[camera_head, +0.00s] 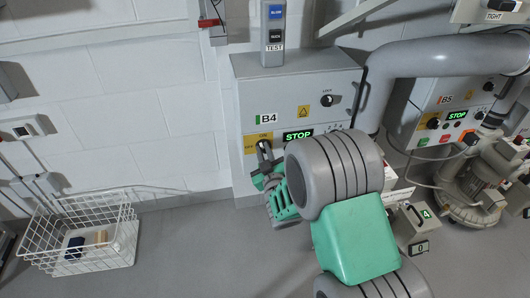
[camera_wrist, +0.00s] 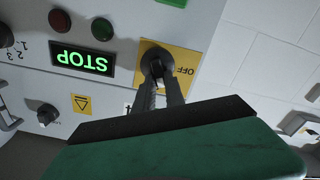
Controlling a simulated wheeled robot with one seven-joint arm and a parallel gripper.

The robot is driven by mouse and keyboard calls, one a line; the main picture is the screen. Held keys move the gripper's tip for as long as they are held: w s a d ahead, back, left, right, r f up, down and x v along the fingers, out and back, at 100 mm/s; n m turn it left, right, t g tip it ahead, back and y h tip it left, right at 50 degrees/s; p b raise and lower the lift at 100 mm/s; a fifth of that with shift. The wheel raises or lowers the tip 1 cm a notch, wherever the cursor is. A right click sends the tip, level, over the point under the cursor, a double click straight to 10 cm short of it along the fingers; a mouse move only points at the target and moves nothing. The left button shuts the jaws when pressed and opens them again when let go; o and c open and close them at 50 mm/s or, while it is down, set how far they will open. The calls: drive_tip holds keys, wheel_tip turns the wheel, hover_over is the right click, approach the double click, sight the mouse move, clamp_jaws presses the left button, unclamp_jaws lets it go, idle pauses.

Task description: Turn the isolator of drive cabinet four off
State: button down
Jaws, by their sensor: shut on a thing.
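Drive cabinet B4 (camera_head: 285,95) is a grey wall box with a green-lit STOP display (camera_head: 298,135). Its isolator is a dark rotary handle (camera_head: 264,144) on a yellow plate at the lower left of the front. In the wrist view the handle (camera_wrist: 157,62) sits on the yellow plate (camera_wrist: 186,56), with OFF printed beside it. My gripper (camera_head: 264,158) reaches up to the handle from below, and its fingers (camera_wrist: 158,84) are shut on it. The fingers cover part of the handle, so its exact pointing is hard to tell. My arm hides the cabinet's lower right.
Cabinet B5 (camera_head: 437,97) stands to the right, also showing STOP, with a thick grey pipe (camera_head: 440,56) above. A TEST button box (camera_head: 273,30) is on top of B4. A white wire basket (camera_head: 85,235) is at lower left. The floor between is clear.

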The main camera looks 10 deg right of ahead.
drive_tip(key=n, duration=0.4)
drive_tip(key=a+n+p, duration=0.1)
drive_tip(key=n, duration=0.3)
drive_tip(key=f+n+p, duration=0.1)
drive_tip(key=n, duration=0.3)
drive_tip(key=shift+w+a+n, duration=0.1)
drive_tip(key=shift+a+n, duration=0.05)
drive_tip(key=shift+n, duration=0.25)
drive_tip(key=shift+f, duration=0.1)
drive_tip(key=c, duration=1.6)
unclamp_jaws()
drive_tip(key=shift+a, duration=0.1)
drive_tip(key=shift+o, duration=1)
drive_tip(key=shift+d+f, duration=0.1)
drive_tip(key=shift+d, duration=0.1)
drive_tip(key=shift+f, duration=0.1)
